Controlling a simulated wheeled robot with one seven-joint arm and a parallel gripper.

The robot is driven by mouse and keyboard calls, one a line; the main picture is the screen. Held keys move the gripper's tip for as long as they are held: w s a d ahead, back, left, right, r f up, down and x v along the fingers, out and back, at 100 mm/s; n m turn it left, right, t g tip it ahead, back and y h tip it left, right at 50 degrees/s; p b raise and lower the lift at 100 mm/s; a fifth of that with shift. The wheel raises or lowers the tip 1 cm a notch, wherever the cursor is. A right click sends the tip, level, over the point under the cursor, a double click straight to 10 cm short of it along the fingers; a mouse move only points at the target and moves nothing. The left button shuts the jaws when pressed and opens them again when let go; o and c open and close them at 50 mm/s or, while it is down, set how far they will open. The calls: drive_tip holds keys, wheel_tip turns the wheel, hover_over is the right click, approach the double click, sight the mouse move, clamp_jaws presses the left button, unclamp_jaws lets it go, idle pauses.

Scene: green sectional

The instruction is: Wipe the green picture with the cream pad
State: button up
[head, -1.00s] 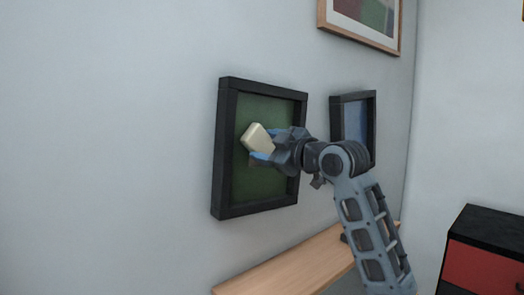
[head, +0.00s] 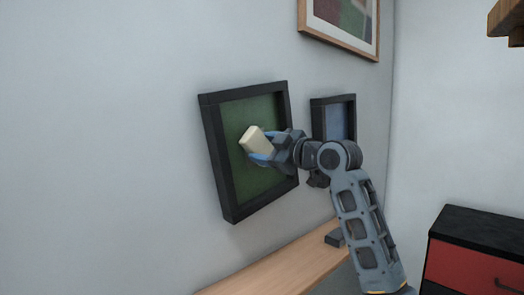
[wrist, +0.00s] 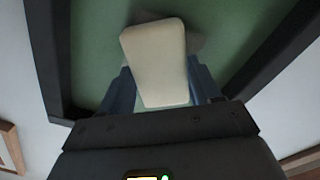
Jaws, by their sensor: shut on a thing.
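The green picture (head: 240,185) hangs on the wall in a thick black frame and is tilted, its top leaning left in the head view. Its green face (wrist: 235,45) fills much of the wrist view, with the black frame at both sides. My gripper (head: 263,148) is in front of the picture, its blue fingers shut on the cream pad (head: 255,139). The pad also shows in the wrist view (wrist: 156,60), sticking out past the fingertips towards the green face. A soft shadow lies beside it; I cannot tell whether it touches.
A smaller blue picture (head: 337,121) in a black frame hangs just right, partly behind my arm. A wood-framed picture (head: 345,45) hangs above. A wooden shelf (head: 275,268) with a small dark object (head: 334,238) is below. A red and black cabinet (head: 475,260) stands right.

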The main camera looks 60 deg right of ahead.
drive_tip(key=shift+w+a+f+b, duration=0.25)
drive_tip(key=shift+a+f, duration=0.2)
drive_tip(key=shift+a, duration=0.35)
drive_tip(key=shift+w+a+f+b, duration=0.2)
drive_tip(key=shift+a+f, duration=0.25)
drive_tip(key=shift+a, duration=0.3)
drive_tip(key=shift+w+a+r+p, duration=0.1)
drive_tip(key=shift+w+a+p, duration=0.1)
drive_tip(key=shift+a, duration=0.65)
drive_tip(key=shift+w+a+r+p, duration=0.15)
drive_tip(key=shift+w+a+p, duration=0.1)
drive_tip(key=shift+a, duration=0.55)
drive_tip(key=shift+w+a+r+p, duration=0.1)
drive_tip(key=shift+w+a+p, duration=0.1)
drive_tip(key=shift+a, duration=0.65)
drive_tip(key=s+d+f+b, duration=0.1)
drive_tip(key=s+d+b, duration=0.1)
drive_tip(key=d, duration=0.5)
drive_tip(key=shift+s+d+b, duration=0.15)
drive_tip(key=shift+d+b, duration=0.2)
drive_tip(key=shift+b, duration=0.1)
drive_tip(key=shift+f, duration=0.1)
drive_tip(key=shift+v, duration=3)
